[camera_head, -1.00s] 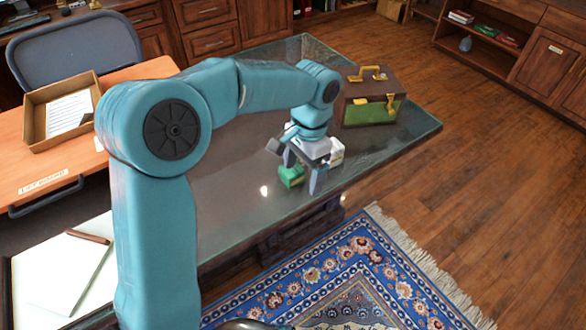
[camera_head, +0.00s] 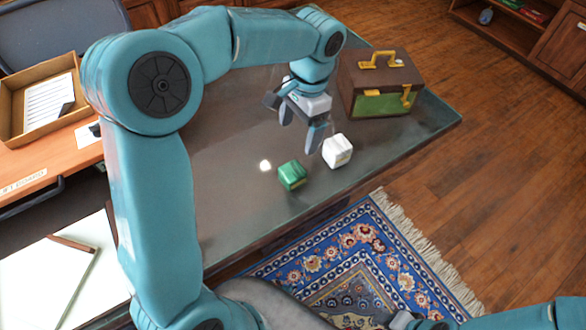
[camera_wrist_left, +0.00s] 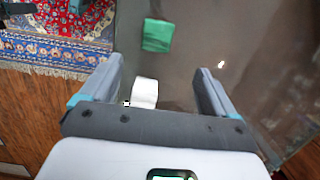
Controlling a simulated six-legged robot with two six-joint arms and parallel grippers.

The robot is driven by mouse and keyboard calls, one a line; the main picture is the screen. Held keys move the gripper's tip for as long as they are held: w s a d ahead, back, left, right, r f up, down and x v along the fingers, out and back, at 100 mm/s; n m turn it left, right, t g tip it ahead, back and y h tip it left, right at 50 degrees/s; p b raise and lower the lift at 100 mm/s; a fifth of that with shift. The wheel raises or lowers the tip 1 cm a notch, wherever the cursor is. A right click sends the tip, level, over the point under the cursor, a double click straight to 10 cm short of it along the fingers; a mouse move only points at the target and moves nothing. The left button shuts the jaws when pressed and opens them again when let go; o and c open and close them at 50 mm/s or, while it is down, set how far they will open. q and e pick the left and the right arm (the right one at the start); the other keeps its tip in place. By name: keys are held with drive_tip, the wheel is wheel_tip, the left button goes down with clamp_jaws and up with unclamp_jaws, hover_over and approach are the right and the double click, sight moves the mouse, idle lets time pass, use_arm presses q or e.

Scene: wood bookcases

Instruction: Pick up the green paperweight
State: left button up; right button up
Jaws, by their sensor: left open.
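The green paperweight (camera_head: 292,175) is a small green block on the dark glass-topped table (camera_head: 225,165), near its front edge. It also shows in the left wrist view (camera_wrist_left: 157,36), beyond the fingertips. My left gripper (camera_head: 300,134) is open and empty, raised above the table behind the paperweight and not touching it. Its two fingers also show apart in the left wrist view (camera_wrist_left: 159,68).
A white block (camera_head: 337,151) stands right of the paperweight, close to the left gripper's fingers. A brown and green case (camera_head: 362,75) with gold fittings stands at the table's right end. A cardboard tray (camera_head: 12,125) is at the far left. Table left of the paperweight is clear.

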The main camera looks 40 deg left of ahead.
use_arm(q)
hover_over(293, 169)
wheel_tip(293, 169, down, 8)
drive_tip(key=shift+w+d+r+b, duration=0.1)
drive_tip(key=shift+w+r+b, duration=0.05)
drive_tip(key=shift+r+b, duration=0.15)
drive_tip(key=f, duration=0.6)
drive_tip(key=shift+s+f, duration=0.15)
drive_tip(key=shift+s, duration=0.15)
drive_tip(key=c, duration=1.4)
